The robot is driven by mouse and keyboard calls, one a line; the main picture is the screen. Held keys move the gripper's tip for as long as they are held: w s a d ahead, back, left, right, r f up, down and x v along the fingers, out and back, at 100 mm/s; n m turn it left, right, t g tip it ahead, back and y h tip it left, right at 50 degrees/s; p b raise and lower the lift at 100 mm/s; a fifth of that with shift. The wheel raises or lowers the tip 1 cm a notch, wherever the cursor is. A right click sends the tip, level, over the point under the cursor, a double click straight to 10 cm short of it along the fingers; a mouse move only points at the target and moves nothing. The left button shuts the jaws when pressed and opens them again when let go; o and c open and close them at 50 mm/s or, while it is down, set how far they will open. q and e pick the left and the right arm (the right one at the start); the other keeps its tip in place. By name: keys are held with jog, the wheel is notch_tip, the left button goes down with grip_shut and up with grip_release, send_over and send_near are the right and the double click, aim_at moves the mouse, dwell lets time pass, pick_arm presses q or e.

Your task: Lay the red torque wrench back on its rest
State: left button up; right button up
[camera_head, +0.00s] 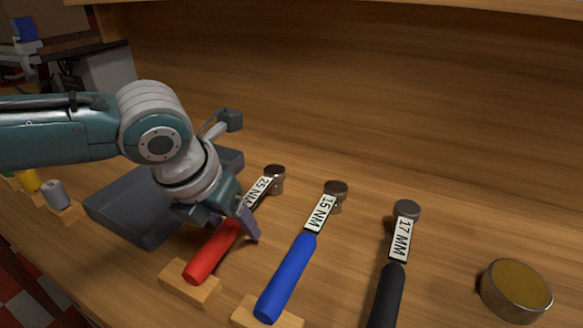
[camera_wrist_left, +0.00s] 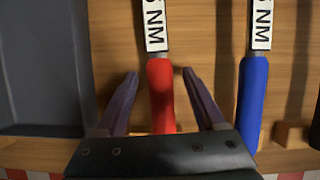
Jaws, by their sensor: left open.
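The red torque wrench (camera_head: 213,252), labelled 25 NM, lies with its handle end over a small wooden rest block (camera_head: 191,289) and its round metal head (camera_head: 274,172) towards the back. It looks seated, though contact under it is hidden. My left gripper (camera_head: 244,222) is open at the upper part of the red handle. In the left wrist view its two fingers (camera_wrist_left: 159,76) stand apart on either side of the red handle (camera_wrist_left: 161,95), with gaps on both sides. My right gripper is not in view.
A blue 15 NM wrench (camera_head: 288,277) and a black-handled 17 wrench (camera_head: 387,296) lie to the right. A grey tray (camera_head: 118,215) is on the left, partly behind my arm. A round brass-topped tin (camera_head: 516,290) stands far right. A wooden panel (camera_head: 380,90) closes the back.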

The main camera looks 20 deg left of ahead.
pick_arm(q)
jog(key=p+v, duration=0.2)
jog(key=v, duration=0.7)
jog(key=shift+s+r+p, duration=0.15)
jog(key=shift+r+p, duration=0.15)
jog(key=shift+r, duration=0.05)
jog(key=shift+s+r, duration=0.1)
jog(key=shift+r, duration=0.05)
